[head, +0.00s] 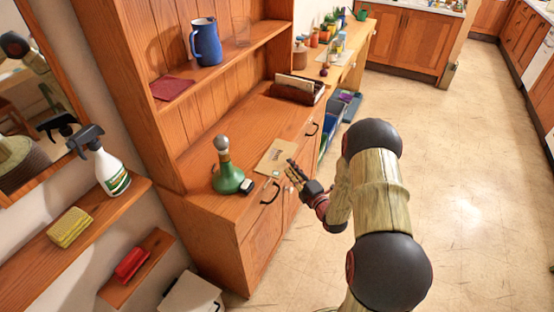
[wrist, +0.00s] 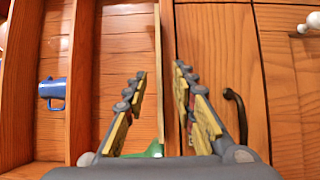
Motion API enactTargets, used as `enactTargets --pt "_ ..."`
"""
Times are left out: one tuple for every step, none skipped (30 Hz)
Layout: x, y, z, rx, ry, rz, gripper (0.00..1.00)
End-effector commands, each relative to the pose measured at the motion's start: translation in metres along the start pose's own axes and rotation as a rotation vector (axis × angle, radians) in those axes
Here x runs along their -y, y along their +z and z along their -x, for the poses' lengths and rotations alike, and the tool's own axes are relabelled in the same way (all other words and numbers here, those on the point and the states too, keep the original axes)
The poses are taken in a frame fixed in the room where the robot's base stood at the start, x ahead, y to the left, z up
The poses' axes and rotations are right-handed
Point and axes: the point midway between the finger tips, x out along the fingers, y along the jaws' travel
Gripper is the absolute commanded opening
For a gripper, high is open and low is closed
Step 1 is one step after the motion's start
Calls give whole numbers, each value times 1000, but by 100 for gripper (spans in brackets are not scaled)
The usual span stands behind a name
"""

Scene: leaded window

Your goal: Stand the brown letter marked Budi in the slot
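The brown letter (head: 273,157) lies flat on the dresser's counter, by its front edge. It has dark writing, too small to read for sure, and a small pale-green mark at its near corner. My gripper (head: 292,170) is at the letter's front edge. In the wrist view my gripper (wrist: 160,72) is open, with one finger on each side of a thin tan strip, which looks like the letter (wrist: 158,60) edge-on. I cannot tell whether the fingers touch it. The dark letter rack (head: 307,96) stands farther back on the counter, with a pale letter in it.
A green bottle (head: 227,180) with a grey stopper stands left of the letter, with a small dark item beside it. A blue jug (head: 206,42) is on the shelf above; it also shows in the wrist view (wrist: 52,92). Drawer handles (head: 270,193) stick out below. The floor on the right is clear.

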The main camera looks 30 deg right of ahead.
Motion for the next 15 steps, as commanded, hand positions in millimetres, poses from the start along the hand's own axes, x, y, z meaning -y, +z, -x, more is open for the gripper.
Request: enactTargets --pt "0 -1 -8 -2 1 1 26" --pt "0 -1 -12 -2 1 1 26" --pt "0 -1 -17 -2 0 1 26" --pt "1 -1 -20 -2 -1 1 26" --pt "0 -1 -23 -2 -1 0 26" --pt "0 -1 -26 -1 -1 0 26" --pt "0 0 -28 0 -1 0 26" --pt "-1 0 -29 0 -1 -1 26" --pt "-1 0 -29 1 -1 -1 26" --pt "-1 0 -29 1 -1 -1 26" --pt "-1 0 -29 1 -1 -1 26" --pt "-1 0 -29 1 -1 -1 26" --pt "-1 0 -29 1 -1 -1 26" --pt "-1 0 -29 1 -1 -1 26" --pt "-1 0 -29 1 -1 -1 25"
